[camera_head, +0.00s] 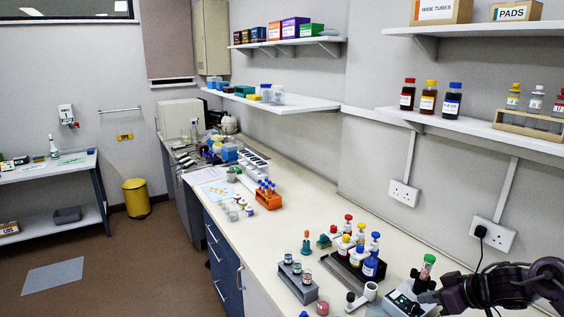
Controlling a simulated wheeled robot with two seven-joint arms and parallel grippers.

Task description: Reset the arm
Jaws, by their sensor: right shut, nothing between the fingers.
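My right gripper (430,297) comes in at the lower right corner, dark and shut, with nothing held. Its fingertips are beside a small grey bench device (402,300) with a dark panel. A green-capped tube (427,266) stands tilted at this device, just above my fingertips in the picture; whether they touch cannot be told. My left gripper is not in view.
A black rack of colour-capped bottles (370,265) and a grey vial rack (297,284) stand left of the device. An orange tube rack (268,199) is farther back. The bench middle (290,228) is mostly clear. Wall shelves (480,133) hang above.

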